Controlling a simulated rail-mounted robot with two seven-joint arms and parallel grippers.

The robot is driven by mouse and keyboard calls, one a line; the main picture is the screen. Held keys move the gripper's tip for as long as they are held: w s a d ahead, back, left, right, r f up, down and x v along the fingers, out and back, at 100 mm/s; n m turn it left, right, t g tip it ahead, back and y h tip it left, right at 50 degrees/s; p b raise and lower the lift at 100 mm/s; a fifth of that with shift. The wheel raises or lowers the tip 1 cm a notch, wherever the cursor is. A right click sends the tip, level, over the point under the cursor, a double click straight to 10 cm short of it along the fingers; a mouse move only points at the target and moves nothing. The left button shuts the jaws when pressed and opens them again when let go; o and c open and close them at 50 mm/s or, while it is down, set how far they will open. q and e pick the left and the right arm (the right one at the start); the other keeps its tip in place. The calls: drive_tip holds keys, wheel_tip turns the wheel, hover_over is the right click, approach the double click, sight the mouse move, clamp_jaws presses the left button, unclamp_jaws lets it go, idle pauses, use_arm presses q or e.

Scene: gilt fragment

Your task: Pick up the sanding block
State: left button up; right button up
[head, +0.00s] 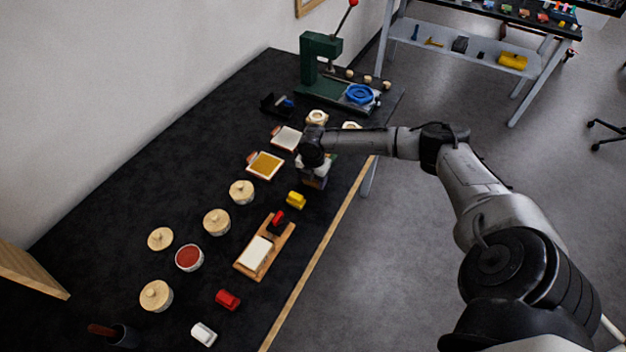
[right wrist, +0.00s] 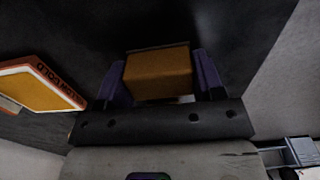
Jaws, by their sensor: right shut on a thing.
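The sanding block shows in the right wrist view as an orange-brown block (right wrist: 157,76) with a darker top edge. It sits between the purple fingers of my right gripper (right wrist: 155,88), which is shut on it. In the head view my right gripper (head: 314,180) is over the black bench near its right edge, and the wrist mostly hides the block there. Whether the block touches the bench is hard to tell. My left gripper is not in view.
A gold-topped pad (head: 265,165) and a white-topped pad (head: 287,138) lie left of my right gripper. A yellow block (head: 297,200), a wooden board (head: 283,243) and several lidded jars are nearer. A green press (head: 312,62) stands at the back.

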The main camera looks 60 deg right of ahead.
drive_tip(key=c, duration=0.3)
drive_tip(key=shift+r, duration=0.5)
wheel_tip(320, 180, up, 4)
drive_tip(key=shift+f+p, duration=0.2)
drive_tip(key=shift+p, duration=0.15)
drive_tip(key=s+a+r+p, duration=0.1)
drive_tip(key=s+a+r, duration=0.2)
drive_tip(key=s+r, duration=0.3)
drive_tip(key=s, duration=0.5)
drive_tip(key=shift+s+r+p, duration=0.15)
drive_tip(key=shift+r+p, duration=0.1)
drive_tip(key=shift+p, duration=0.1)
